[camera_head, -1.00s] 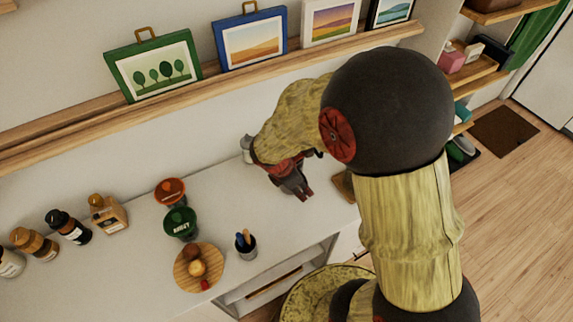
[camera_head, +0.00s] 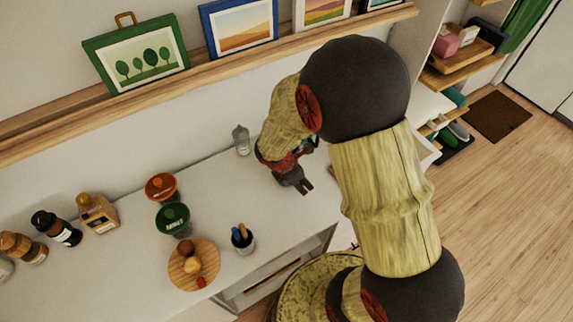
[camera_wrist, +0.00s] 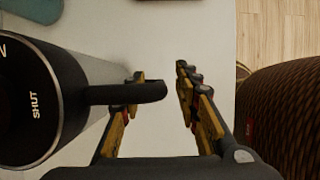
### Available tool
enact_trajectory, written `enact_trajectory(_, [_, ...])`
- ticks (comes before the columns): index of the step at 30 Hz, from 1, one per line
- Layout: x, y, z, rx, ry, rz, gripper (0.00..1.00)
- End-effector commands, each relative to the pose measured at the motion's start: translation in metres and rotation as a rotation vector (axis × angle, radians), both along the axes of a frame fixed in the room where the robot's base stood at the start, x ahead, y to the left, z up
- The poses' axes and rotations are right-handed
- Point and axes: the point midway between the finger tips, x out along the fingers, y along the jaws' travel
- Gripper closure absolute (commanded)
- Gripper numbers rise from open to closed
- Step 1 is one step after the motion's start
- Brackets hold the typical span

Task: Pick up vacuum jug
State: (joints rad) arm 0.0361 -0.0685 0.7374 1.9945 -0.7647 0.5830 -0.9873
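The vacuum jug (camera_wrist: 35,100) shows at the left of the wrist view, with a round black lid marked SHUT and a silvery rim. Its black handle (camera_wrist: 125,93) sticks out to the right, over the left finger and into the gap between the fingers. My gripper (camera_wrist: 162,98) is open, with clear space between the handle's end and the right finger. In the head view my gripper (camera_head: 303,188) is low over the white counter (camera_head: 265,205). I cannot make out the jug there; my arm covers that part.
A brown woven object (camera_wrist: 285,105) stands close on the right in the wrist view. In the head view, a clear bottle (camera_head: 241,140) stands behind my gripper. A pen cup (camera_head: 243,243), round board (camera_head: 180,278), green tub (camera_head: 173,220) and orange tub (camera_head: 161,187) stand left.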

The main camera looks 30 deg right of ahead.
Motion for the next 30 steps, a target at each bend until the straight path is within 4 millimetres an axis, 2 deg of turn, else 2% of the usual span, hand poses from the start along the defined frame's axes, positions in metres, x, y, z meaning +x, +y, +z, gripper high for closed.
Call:
enact_trajectory(5, [0.0005, 0.0002, 0.0011, 0.0, -0.001, 0.0, 0.68])
enact_trajectory(21, [0.0005, 0.0003, 0.0012, 0.0, -0.001, 0.0, 0.99])
enact_trajectory(30, [0.0006, 0.0003, 0.0013, 0.0, -0.002, 0.001, 1.0])
